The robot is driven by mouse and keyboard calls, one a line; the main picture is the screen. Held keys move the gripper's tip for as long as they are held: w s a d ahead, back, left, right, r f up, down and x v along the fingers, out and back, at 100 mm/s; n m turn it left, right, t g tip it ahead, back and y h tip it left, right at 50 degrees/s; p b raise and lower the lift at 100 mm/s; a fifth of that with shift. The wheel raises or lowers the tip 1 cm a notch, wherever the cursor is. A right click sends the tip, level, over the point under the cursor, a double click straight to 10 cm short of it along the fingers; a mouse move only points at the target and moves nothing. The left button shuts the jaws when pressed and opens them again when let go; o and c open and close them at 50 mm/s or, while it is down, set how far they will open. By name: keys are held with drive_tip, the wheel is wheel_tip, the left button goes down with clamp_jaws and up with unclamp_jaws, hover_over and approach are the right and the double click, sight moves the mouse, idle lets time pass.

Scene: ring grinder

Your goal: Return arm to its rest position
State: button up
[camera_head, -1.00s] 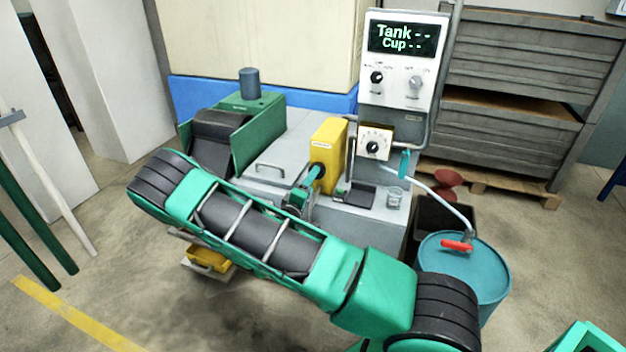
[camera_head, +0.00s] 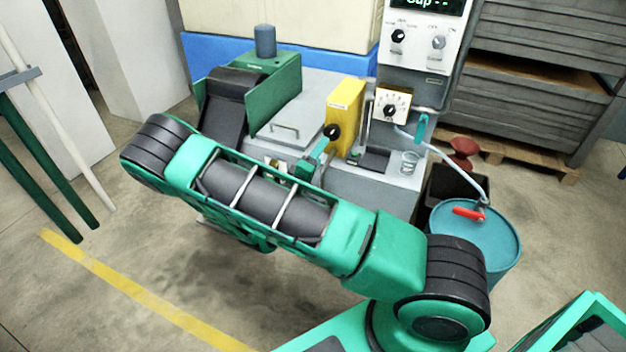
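My green and black arm reaches across the middle of the head view, from the lower right to its black joint at the left. Behind the arm stands the grinder (camera_head: 345,112), with a yellow housing and a black knob. A small clear cup (camera_head: 409,162) stands on the grey machine top at its right.
A teal barrel (camera_head: 480,245) with a red-handled hose stands right of the machine. A dark bin (camera_head: 455,190) is behind it. The control panel (camera_head: 420,45) rises at the back. A yellow floor line (camera_head: 140,290) crosses open floor at the lower left.

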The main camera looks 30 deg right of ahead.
drive_tip(key=s+d+r+m+g+y, duration=0.25)
drive_tip(key=s+d+m+g, duration=0.3)
drive_tip(key=s, duration=0.35)
drive_tip(key=s+d+r+m+g+y, duration=0.2)
drive_tip(key=s+d+r+m+g, duration=0.25)
drive_tip(key=s+d+g, duration=0.35)
drive_tip(key=s+a+r+y, duration=0.3)
drive_tip(key=s+a, duration=0.1)
drive_tip(key=s, duration=0.3)
drive_tip(key=s+a+r+t+y, duration=0.1)
drive_tip(key=s+a+r+y, duration=0.2)
drive_tip(key=s, duration=0.4)
drive_tip(key=s+a+r+m+t+y, duration=0.1)
drive_tip(key=s+a+r+y, duration=0.3)
drive_tip(key=s, duration=0.3)
drive_tip(key=shift+s+a+r, duration=0.2)
drive_tip(key=shift+a+r, duration=0.45)
drive_tip(key=shift+a, duration=0.2)
drive_tip(key=shift+t, duration=0.25)
drive_tip(key=shift+w+f, duration=0.25)
drive_tip(key=shift+w, duration=0.35)
